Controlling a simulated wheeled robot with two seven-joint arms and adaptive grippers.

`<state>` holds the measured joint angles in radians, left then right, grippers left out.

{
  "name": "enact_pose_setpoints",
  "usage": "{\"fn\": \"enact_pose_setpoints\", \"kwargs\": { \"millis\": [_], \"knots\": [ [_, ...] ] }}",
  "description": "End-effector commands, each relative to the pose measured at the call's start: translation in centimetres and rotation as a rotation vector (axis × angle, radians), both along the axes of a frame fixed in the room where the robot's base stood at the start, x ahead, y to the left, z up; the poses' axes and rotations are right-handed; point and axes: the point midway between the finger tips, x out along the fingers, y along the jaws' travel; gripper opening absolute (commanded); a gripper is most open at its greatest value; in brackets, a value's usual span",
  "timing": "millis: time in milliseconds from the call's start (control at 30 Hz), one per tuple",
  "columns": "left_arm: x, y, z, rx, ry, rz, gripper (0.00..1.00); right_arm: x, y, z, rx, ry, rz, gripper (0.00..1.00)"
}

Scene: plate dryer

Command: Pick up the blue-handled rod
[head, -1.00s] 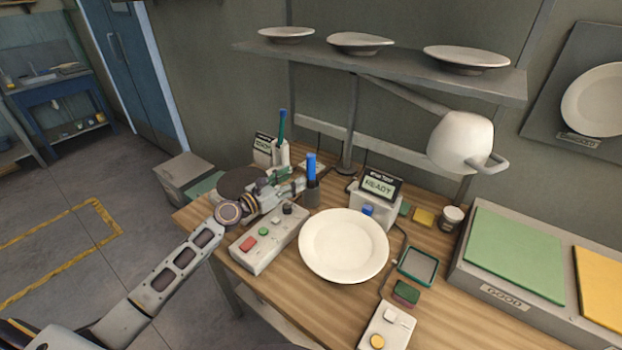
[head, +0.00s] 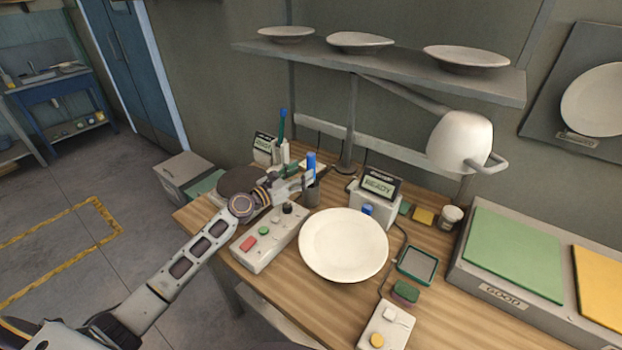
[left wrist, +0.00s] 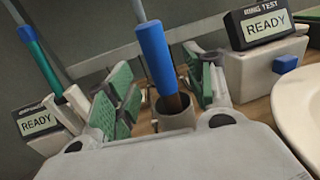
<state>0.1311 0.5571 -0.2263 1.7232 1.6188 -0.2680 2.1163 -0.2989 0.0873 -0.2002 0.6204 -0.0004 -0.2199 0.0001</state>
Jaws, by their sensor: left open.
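The blue-handled rod (head: 311,164) stands upright in a small dark cup (head: 311,193) on the table. In the left wrist view the rod (left wrist: 156,60) rises from the round cup (left wrist: 174,116), leaning slightly. My left gripper (head: 304,178) is at the rod, just above the cup. In the left wrist view its green-padded fingers (left wrist: 162,95) are open, one on each side of the rod, with a gap to the rod on both sides. My right gripper is not in view.
A white plate (head: 343,245) lies right of a button box (head: 266,238). A READY display (head: 380,187) stands right of the cup. A green-handled tool (head: 282,125) stands in a holder behind my gripper. A lamp (head: 460,141) hangs over the table.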

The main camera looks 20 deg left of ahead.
Motion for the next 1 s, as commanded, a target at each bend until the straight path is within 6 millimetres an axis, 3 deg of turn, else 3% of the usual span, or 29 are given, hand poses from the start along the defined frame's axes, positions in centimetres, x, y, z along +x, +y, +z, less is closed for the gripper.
{"fn": "enact_pose_setpoints", "kwargs": {
  "millis": [333,700,1000],
  "knots": [
    [1.4,-0.7,0.4,0.000,-0.001,0.000,0.53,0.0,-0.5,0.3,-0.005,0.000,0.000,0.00],
    [3.8,-2.0,0.5,0.000,-0.001,0.000,0.53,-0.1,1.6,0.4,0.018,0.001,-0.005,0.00],
    [4.6,-2.5,0.4,0.000,0.000,0.000,0.53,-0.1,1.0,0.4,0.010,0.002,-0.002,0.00]
  ]
}}
